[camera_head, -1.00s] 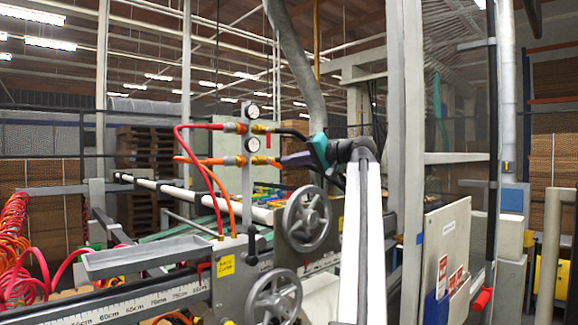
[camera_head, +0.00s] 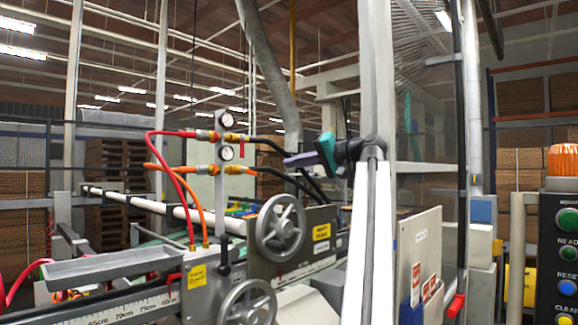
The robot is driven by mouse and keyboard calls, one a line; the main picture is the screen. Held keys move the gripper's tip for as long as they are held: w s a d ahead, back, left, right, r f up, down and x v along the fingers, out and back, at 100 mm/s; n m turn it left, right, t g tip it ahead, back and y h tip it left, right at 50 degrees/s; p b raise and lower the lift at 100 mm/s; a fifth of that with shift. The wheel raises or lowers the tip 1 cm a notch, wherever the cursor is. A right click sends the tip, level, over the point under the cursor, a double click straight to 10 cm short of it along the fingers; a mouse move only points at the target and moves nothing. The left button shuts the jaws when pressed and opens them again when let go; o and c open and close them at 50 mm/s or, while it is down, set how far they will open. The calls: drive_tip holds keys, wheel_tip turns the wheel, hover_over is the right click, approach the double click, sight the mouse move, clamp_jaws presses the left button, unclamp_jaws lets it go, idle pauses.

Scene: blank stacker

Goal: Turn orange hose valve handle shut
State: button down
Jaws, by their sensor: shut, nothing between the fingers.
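The orange hose (camera_head: 185,183) runs to the lower valve (camera_head: 234,169) on the grey gauge post, below the lower gauge (camera_head: 226,153). An orange handle seems to lie along the line at this valve, but it is too small to be sure. A red handle (camera_head: 237,157) hangs down from the upper valve (camera_head: 234,138), on the red hose line. My gripper (camera_head: 288,161) points left from its teal body, at about the lower valve's height. It is shut and empty, to the right of the valve and apart from it in the picture.
A red hose (camera_head: 158,150) and black hoses (camera_head: 270,144) run beside the valves. Two grey handwheels (camera_head: 280,228) (camera_head: 247,303) stand below. A grey tray (camera_head: 115,267) is at lower left. A control panel with an orange beacon (camera_head: 563,161) stands at far right.

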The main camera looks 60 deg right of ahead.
drive_tip(key=shift+n, duration=0.3)
drive_tip(key=w+a+r+n+g+h+p, duration=0.1)
drive_tip(key=a+r+n+h+p, duration=0.1)
drive_tip(key=r+n, duration=0.4)
drive_tip(key=shift+a+h, duration=0.3)
drive_tip(key=shift+a, duration=0.4)
drive_tip(key=shift+w+f, duration=0.1)
drive_tip(key=shift+w, duration=0.15)
drive_tip(key=p, duration=0.4)
hover_over(248, 172)
drive_tip(key=s+d, duration=0.3)
wheel_tip(248, 172, down, 2)
drive_tip(key=f, duration=0.1)
drive_tip(key=shift+w+a+f+p, duration=0.15)
drive_tip(key=shift+f+p, duration=0.15)
drive_tip(key=shift+f, duration=0.5)
drive_tip(key=shift+s+a+f+p, duration=0.15)
drive_tip(key=shift+f+p, duration=0.15)
drive_tip(key=shift+f, duration=0.45)
drive_tip(key=shift+w, duration=0.15)
